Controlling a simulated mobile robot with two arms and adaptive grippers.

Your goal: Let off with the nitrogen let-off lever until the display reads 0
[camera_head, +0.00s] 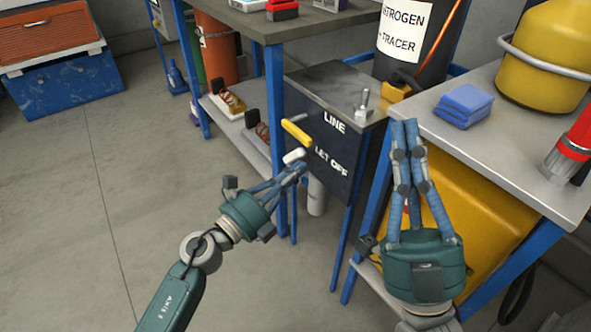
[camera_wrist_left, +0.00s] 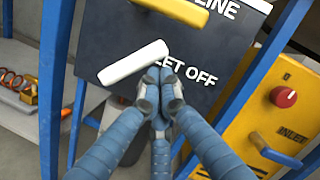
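The white let-off lever (camera_head: 293,156) sits on the dark panel (camera_head: 318,118) beside the words LET OFF. In the left wrist view the lever (camera_wrist_left: 133,62) is a white bar tilted up to the right. My left gripper (camera_head: 300,168) is at the lever, fingertips drawn together. In the wrist view its fingertips (camera_wrist_left: 160,88) are just below the bar's right part; I cannot tell whether they touch it. My right gripper (camera_head: 404,127) points up with its fingers together, empty, in front of the right bench. I cannot make out a display reading.
A yellow LINE lever (camera_head: 296,132) is just above the white one. Blue table legs (camera_head: 275,130) stand close to the left of the panel. A grey bench (camera_head: 545,195) with blue cloths (camera_head: 463,104) is at right.

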